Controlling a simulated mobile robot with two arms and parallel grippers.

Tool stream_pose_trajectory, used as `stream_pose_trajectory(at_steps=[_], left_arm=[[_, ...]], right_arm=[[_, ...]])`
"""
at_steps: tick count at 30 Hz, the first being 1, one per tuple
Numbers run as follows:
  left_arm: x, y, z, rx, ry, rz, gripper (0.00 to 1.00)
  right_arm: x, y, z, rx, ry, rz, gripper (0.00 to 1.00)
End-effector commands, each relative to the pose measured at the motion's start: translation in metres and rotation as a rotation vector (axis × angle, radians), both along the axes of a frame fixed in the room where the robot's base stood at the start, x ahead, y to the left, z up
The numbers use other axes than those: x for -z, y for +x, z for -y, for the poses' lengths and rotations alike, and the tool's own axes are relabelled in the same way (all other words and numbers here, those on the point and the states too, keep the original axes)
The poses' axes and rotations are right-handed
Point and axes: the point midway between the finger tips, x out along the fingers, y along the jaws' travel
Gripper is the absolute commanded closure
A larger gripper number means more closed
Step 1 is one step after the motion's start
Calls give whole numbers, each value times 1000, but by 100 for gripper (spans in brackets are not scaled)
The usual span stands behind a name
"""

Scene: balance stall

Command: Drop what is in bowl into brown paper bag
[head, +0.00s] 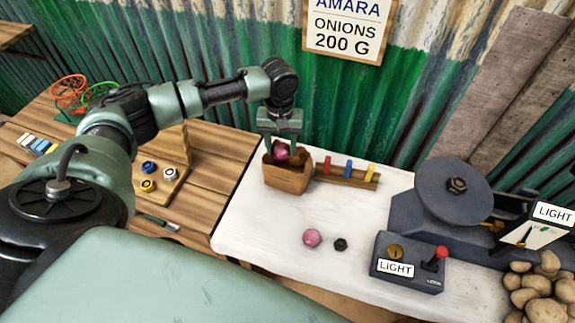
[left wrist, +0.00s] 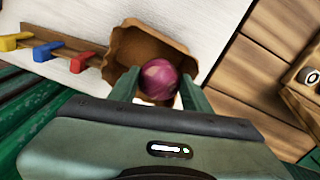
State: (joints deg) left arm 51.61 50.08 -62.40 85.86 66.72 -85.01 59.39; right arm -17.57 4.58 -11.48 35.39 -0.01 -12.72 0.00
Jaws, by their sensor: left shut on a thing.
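My left gripper (head: 281,150) points down at the mouth of the brown paper bag (head: 287,180), which stands open on the white table. It is shut on a purple onion (head: 281,153), with a finger on each side. In the left wrist view the onion (left wrist: 159,79) is between the fingertips, over the open bag (left wrist: 128,45). I cannot tell whether the onion touches the bag. My right gripper is not in view.
A second onion (head: 312,238) and a small dark nut-like weight (head: 340,244) lie on the white table (head: 260,232). A wooden rack with coloured pegs (head: 346,176) stands right of the bag. A control box (head: 408,262) and potatoes (head: 540,290) are at the right.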

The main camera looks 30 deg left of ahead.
Motion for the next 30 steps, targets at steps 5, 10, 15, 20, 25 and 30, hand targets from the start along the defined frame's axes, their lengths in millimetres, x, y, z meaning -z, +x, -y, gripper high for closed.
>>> stream_pose_trajectory(at_steps=[5, 10, 15, 20, 25, 30], left_arm=[[4, 0, 0, -1, 0, 1, 95], [3, 0, 0, -1, -1, 0, 95], [3, 0, 0, -1, -1, 0, 27], [3, 0, 0, -1, -1, 0, 27], [-1, 1, 0, -1, -1, 2, 27], [-26, 1, 0, 0, -1, 4, 27]], right_arm=[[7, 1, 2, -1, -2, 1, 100], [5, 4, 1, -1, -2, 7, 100], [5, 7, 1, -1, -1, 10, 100], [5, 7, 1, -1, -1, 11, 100], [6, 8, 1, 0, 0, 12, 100], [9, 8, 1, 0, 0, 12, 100]])
